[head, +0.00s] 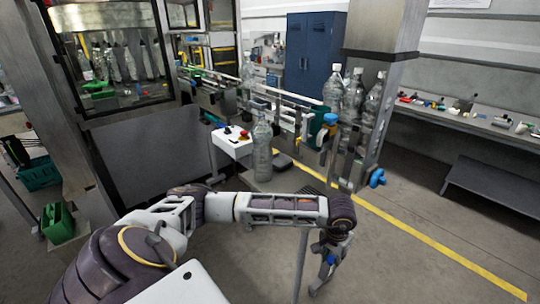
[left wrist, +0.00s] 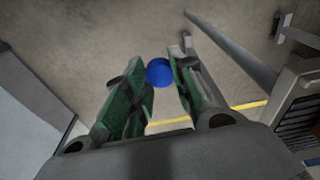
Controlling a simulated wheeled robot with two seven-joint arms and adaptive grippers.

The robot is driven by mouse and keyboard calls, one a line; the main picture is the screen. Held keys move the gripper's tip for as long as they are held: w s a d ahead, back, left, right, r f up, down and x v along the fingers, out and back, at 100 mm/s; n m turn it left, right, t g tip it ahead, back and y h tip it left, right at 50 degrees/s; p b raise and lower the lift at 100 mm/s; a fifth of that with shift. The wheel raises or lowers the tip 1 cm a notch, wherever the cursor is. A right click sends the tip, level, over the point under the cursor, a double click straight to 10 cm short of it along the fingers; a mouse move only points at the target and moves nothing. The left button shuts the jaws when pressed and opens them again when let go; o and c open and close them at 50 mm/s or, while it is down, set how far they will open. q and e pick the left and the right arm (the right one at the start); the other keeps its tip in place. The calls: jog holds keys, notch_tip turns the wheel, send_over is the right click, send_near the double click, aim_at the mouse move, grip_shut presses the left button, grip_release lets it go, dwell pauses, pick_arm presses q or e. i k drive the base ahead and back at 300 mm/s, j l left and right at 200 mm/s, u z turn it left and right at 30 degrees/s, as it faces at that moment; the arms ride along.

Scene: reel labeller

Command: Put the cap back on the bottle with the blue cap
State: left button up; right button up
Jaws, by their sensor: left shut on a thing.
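My left gripper (head: 326,277) hangs low at the end of my arm, over the floor in the lower middle of the head view. It is shut on a small blue cap (left wrist: 159,72), which sits between the green-padded fingertips in the left wrist view. The cap shows as a small blue spot in the head view (head: 331,260). A clear bottle (head: 262,150) stands upright beyond my forearm, apart from the gripper; I cannot tell whether its top is open. No bottle with a blue cap on it is visible. My right gripper is out of view.
Several clear bottles (head: 353,98) stand at the end of the conveyor (head: 290,108). Blue knobs (head: 377,178) stick out there. A white control box (head: 232,142) with a red button is left of the near bottle. The floor at right is clear, with a yellow line (head: 440,250).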

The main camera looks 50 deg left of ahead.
aim_at(262, 133)
jog(key=k+j+z, duration=0.2)
jog(key=j, duration=0.2)
jog(key=k+j+z, duration=0.35)
jog(key=j, duration=0.45)
jog(key=k+j+z, duration=0.1)
jog(key=j, duration=0.45)
jog(key=k+j+z, duration=0.1)
jog(key=j, duration=0.45)
jog(key=k+j+z, duration=0.1)
jog(key=j, duration=0.45)
jog(key=k+j+z, duration=0.1)
jog(key=j, duration=0.4)
jog(key=k+j+z, duration=0.1)
jog(key=k+j, duration=0.15)
jog(key=j, duration=0.25)
jog(key=k+j+z, duration=0.1)
jog(key=j, duration=0.4)
jog(key=k+j+z, duration=0.1)
jog(key=k+j, duration=0.25)
jog(key=j, duration=0.15)
